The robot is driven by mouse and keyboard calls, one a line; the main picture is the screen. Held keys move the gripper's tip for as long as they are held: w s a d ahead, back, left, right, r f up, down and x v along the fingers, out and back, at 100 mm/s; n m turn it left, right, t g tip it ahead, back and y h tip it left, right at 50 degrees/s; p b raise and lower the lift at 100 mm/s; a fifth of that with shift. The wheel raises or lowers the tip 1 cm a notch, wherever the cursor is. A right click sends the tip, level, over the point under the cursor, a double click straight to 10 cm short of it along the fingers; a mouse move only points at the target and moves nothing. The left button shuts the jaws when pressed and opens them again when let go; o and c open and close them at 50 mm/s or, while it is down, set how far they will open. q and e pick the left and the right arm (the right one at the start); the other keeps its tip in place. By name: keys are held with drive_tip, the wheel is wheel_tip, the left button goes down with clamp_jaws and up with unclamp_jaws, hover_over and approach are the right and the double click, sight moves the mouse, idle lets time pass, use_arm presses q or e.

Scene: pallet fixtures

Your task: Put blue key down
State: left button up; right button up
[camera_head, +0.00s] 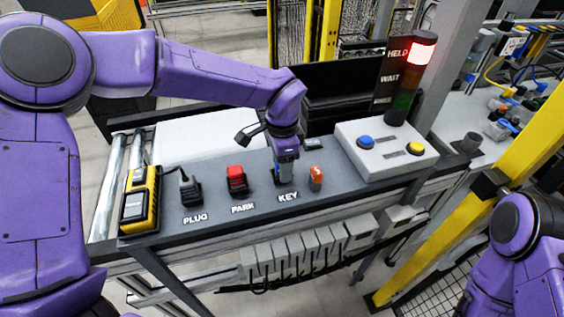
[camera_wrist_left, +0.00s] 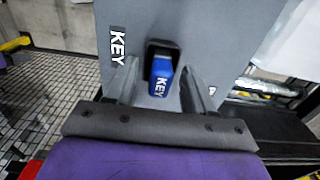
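The blue key (camera_wrist_left: 160,82), marked KEY, stands in a dark socket (camera_wrist_left: 161,46) on the grey panel in the left wrist view. My left gripper (camera_wrist_left: 158,75) is open around it, one finger on each side, with a gap visible between each finger and the key. In the head view my left gripper (camera_head: 285,172) reaches down at the KEY label (camera_head: 288,197) and mostly hides the key. My right arm shows at the lower right, but its gripper is out of view.
Beside the left gripper is an orange piece (camera_head: 316,178). To its left are a red block (camera_head: 237,178), a black plug (camera_head: 190,190) and a yellow device (camera_head: 138,200). A button box (camera_head: 385,150) stands at right; the stack light's red HELD lamp (camera_head: 422,53) is lit.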

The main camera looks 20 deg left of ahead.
use_arm(q)
drive_tip(key=shift+r, duration=0.15)
drive_tip(key=shift+w+r, duration=0.1)
drive_tip(key=shift+r, duration=0.2)
wheel_tip(320, 180, up, 11)
drive_tip(key=b, duration=0.2)
drive_tip(key=shift+r, duration=0.15)
